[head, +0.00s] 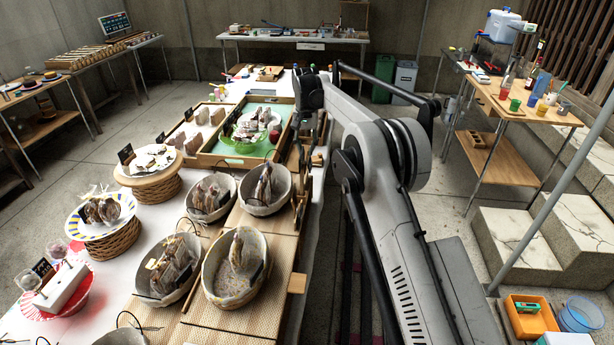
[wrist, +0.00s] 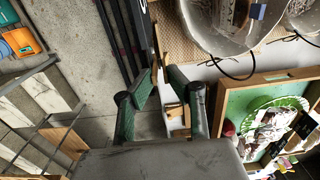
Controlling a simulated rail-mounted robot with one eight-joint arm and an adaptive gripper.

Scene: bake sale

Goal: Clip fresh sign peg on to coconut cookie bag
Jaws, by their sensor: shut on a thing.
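My gripper (wrist: 165,76) points down beside the table edge in the wrist view, its green-padded fingers closed in at the tips. A thin wood-coloured piece (wrist: 156,48) shows at the fingertips; it looks like the sign peg, but its sign face cannot be made out. In the head view my arm's end is at the table's right edge and the fingers are mostly hidden. Clear bags of cookies (head: 243,252) stand in woven baskets on the table. Another bag (head: 264,186) stands in the basket nearer the arm. Which bag holds coconut cookies cannot be told.
The near baskets (head: 222,301) stand close together on wooden boards. A green-lined tray (head: 264,153) with a green bowl (wrist: 268,112) lies behind them. Open floor (wrist: 70,40) lies beyond the table's edge.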

